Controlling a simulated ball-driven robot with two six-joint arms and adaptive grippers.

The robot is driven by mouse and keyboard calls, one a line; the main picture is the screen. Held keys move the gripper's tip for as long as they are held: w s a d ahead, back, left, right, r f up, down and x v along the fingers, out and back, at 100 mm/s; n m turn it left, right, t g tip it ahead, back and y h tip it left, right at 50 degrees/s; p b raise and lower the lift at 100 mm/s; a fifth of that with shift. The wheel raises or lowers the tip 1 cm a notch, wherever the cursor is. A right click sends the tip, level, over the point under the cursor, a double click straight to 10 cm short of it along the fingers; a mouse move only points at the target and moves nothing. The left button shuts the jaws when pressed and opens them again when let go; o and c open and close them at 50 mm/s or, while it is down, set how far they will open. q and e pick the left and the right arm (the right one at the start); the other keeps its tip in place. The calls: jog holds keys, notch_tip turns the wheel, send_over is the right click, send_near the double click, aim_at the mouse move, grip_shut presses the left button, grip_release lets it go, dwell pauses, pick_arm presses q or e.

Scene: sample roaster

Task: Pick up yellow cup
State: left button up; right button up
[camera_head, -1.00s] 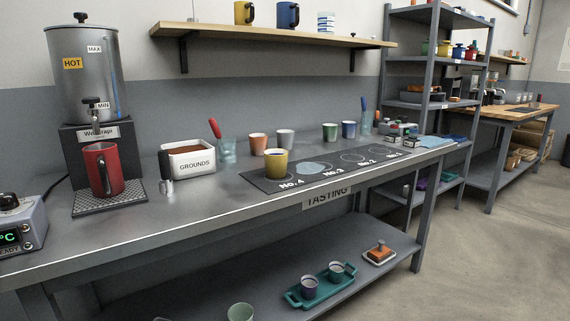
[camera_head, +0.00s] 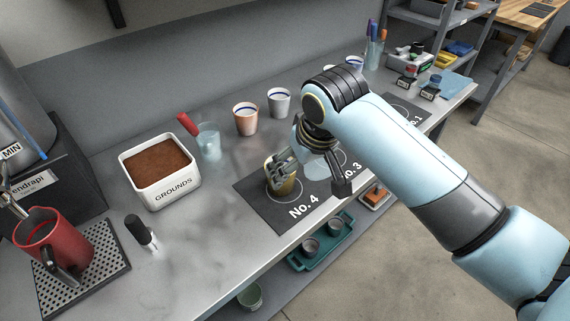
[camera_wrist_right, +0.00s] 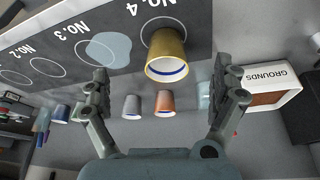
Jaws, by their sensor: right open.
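The yellow cup (camera_head: 284,189) stands upright on the No. 4 spot of the dark tasting mat (camera_head: 262,213), partly hidden by a finger in the head view. It shows whole in the wrist view (camera_wrist_right: 166,56), with a blue line inside its white rim. My right gripper (camera_head: 312,170) reaches in from the right, just over and beside the cup. In the wrist view the right gripper (camera_wrist_right: 161,74) is open, fingers wide apart, with the cup seen in the gap near the tips and nothing gripped. My left gripper is not in view.
An orange cup (camera_head: 246,119) and a grey cup (camera_head: 279,102) stand behind the mat. A glass with a red-handled tool (camera_head: 208,142), the grounds box (camera_head: 160,172), a black-topped tool (camera_head: 141,232) and a red mug (camera_head: 52,245) stand to the left. Bare counter lies between.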

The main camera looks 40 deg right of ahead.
jog(key=w+r, duration=0.2)
jog(key=w, duration=0.1)
send_over(286, 188)
notch_tip(286, 188, down, 5)
jog(key=shift+m, duration=0.4)
jog(key=x, duration=0.3)
jog(key=w+x, duration=0.1)
jog(key=x, duration=0.1)
jog(key=shift+w+d+f, duration=0.1)
jog(key=shift+w+d, duration=0.1)
jog(key=c, duration=1.3)
jog(key=shift+c, duration=0.6)
